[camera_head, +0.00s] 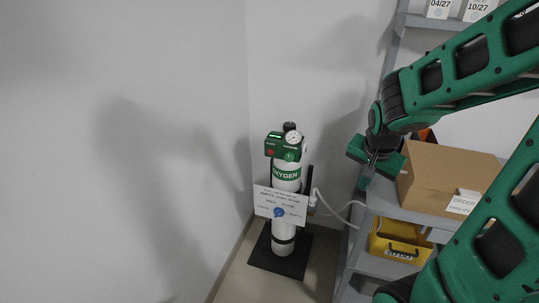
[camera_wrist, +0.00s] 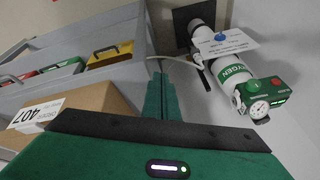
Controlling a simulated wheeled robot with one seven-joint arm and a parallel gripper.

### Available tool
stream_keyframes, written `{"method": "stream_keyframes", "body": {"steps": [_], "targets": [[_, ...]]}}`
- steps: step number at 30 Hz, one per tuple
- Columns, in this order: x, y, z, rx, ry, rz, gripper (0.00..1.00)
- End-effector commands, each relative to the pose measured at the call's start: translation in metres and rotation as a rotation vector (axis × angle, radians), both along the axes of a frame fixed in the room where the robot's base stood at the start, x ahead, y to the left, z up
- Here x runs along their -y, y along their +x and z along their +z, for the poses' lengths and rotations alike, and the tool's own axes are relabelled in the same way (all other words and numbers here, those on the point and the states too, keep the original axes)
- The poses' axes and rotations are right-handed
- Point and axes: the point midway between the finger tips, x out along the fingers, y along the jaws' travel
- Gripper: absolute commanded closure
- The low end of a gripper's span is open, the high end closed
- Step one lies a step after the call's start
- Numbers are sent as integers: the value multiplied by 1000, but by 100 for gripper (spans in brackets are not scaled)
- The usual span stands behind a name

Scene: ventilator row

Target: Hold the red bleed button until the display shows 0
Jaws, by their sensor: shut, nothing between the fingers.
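The white oxygen cylinder (camera_head: 286,215) stands upright on a dark base plate (camera_head: 265,259) in the corner. Its green head block (camera_head: 280,147) carries a small red button (camera_head: 270,152) on its front, and a round gauge (camera_head: 293,138) sits beside it. In the wrist view the cylinder (camera_wrist: 239,78) lies slanted at the right, with the red button (camera_wrist: 277,83) and gauge (camera_wrist: 259,109) visible. A display reading is too small to make out. My gripper (camera_head: 365,181) is shut and empty, to the right of the cylinder and apart from it, beside the shelf.
A grey shelf (camera_head: 400,212) at the right holds a cardboard box (camera_head: 447,172) close to my gripper and a yellow bin (camera_head: 398,242) below. A white sign (camera_head: 280,206) hangs on the cylinder, and a pale hose (camera_head: 335,213) runs towards the shelf. Left floor and wall are clear.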

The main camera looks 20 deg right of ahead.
Motion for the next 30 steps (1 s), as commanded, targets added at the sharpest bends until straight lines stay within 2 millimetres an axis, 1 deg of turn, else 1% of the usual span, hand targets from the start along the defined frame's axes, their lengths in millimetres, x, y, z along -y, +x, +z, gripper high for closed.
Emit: {"method": "stream_keyframes", "body": {"steps": [1,2,3,5,6,8,9,11,12,14,15,19,21,24,27,30], "targets": [[-5,24,-10,48,-2,-38,100],[-8,39,-14,86,0,-68,100],[-12,58,-20,138,6,-107,100],[-21,87,-29,217,25,-160,100],[-29,105,-34,271,43,-193,100],[-42,131,-43,352,78,-239,100],[-51,148,-49,404,107,-269,100],[-68,171,-57,481,160,-308,100],[-80,185,-63,530,201,-332,100],[-100,205,-72,600,271,-366,100],[-115,217,-78,643,322,-385,100],[-160,244,-95,749,498,-438,100],[-182,253,-102,786,586,-458,100],[-206,260,-109,818,689,-480,100],[-220,263,-113,834,757,-493,100],[-226,265,-113,842,788,-500,100]]}}
